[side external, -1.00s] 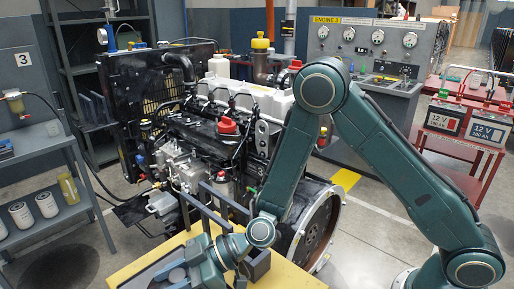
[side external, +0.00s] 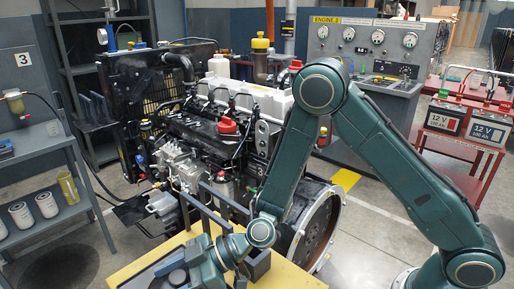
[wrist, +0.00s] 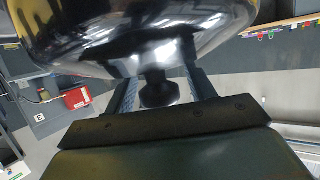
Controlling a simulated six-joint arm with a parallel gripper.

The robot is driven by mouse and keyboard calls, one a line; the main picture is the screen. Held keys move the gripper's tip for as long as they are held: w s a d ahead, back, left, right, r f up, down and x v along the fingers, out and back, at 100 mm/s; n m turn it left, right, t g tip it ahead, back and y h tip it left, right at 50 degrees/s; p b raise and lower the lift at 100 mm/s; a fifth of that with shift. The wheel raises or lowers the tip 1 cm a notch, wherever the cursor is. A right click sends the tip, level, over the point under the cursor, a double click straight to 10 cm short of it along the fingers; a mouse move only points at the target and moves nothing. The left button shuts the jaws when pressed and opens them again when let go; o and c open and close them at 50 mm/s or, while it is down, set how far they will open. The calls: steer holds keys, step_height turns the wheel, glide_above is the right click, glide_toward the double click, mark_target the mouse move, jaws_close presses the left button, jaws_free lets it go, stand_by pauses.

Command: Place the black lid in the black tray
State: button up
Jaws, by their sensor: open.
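In the wrist view a large, glossy dark dome with a small black knob (wrist: 159,91) fills the top; it looks like the black lid (wrist: 110,45). The knob is between the two fingers of my gripper (wrist: 163,88), with gaps on both sides. My gripper is open; the lid hides its fingertips. In the side view my gripper (side external: 165,272) is low at the front left, over the yellow table, partly cut off by the frame edge. I cannot make out the lid there.
The yellow table (side external: 285,275) is under my wrist. Dark upright bars (side external: 222,205) stand at its back edge, close to my wrist. A diesel engine (side external: 215,125) is behind them. A grey shelf (side external: 60,215) with white canisters is at left, a red battery cart (side external: 465,150) at right.

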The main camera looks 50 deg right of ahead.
steer(key=v, duration=1.2)
stand_by(0.5)
steer(key=shift+r, duration=0.1)
steer(key=s+d+r+m+h, duration=0.6)
steer(key=s+d, duration=0.3)
steer(key=d, duration=0.2)
steer(key=s+d+r+m+g+h, duration=0.1)
steer(key=s+d+r+m+h, duration=0.4)
steer(key=s+d+r, duration=0.3)
steer(key=d+r+m, duration=0.1)
steer(key=d, duration=0.2)
steer(key=shift+s+h, duration=0.4)
stand_by(0.8)
